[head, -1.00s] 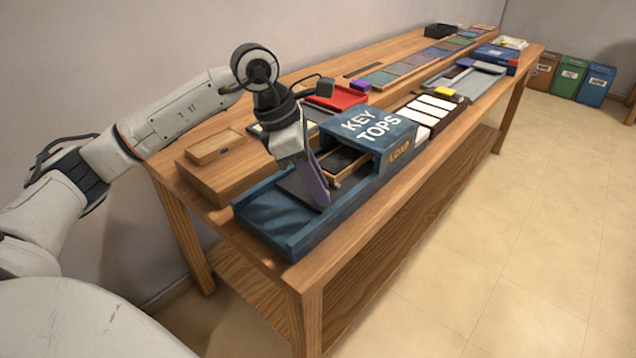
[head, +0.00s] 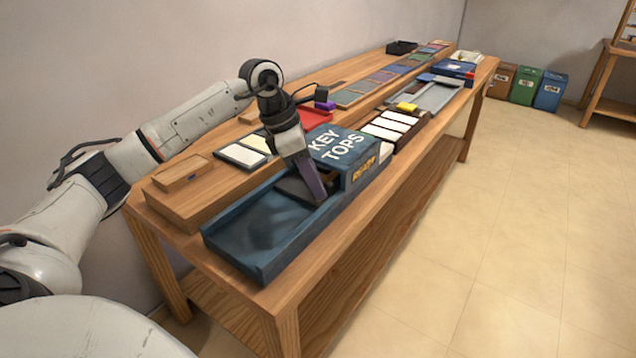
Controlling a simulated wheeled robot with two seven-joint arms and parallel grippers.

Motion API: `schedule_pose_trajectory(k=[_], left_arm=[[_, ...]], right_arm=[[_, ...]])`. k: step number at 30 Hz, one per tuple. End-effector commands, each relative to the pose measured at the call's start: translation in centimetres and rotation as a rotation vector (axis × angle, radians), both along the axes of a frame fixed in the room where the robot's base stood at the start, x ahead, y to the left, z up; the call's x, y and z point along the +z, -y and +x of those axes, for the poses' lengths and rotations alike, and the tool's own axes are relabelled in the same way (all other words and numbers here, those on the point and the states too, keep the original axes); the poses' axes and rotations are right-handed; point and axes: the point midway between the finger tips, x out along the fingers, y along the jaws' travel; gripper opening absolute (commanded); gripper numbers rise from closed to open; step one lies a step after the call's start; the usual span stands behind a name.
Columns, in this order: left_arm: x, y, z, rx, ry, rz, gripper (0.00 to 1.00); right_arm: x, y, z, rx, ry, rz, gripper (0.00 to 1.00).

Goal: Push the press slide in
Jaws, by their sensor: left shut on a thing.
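The blue press (head: 335,145), lettered KEY TOPS, stands on the wooden bench. Its front label reads READY in orange. The press slide (head: 297,188) is a dark flat piece in the blue trough at the press's left mouth; most of it is hidden inside the press and behind my gripper. My left gripper (head: 312,192) points down at the slide's outer end, close to the mouth, and is shut on the slide; the exact contact is hard to see. My right gripper is not in view.
The blue trough (head: 240,240) is bare left of the slide. A wooden block (head: 185,195) lies behind it. A tray with white key tops (head: 395,125), a yellow piece (head: 407,106) and a grey tray (head: 435,95) stand to the right. A red tray (head: 315,117) lies behind the press.

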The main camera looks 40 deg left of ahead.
Motion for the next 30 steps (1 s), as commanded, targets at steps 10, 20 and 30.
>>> schedule_pose_trajectory(k=[10, 20, 30], left_arm=[[0.2, 0.0, 0.3, 0.003, 0.012, 0.000, 0.38], [3.3, -0.8, -0.6, 0.005, 0.014, 0.001, 0.38], [8.8, -2.3, -2.3, 0.005, 0.015, 0.000, 0.38]], right_arm=[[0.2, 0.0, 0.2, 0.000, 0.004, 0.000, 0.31], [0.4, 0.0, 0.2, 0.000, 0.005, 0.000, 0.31], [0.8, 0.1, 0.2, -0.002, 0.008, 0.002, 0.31]])
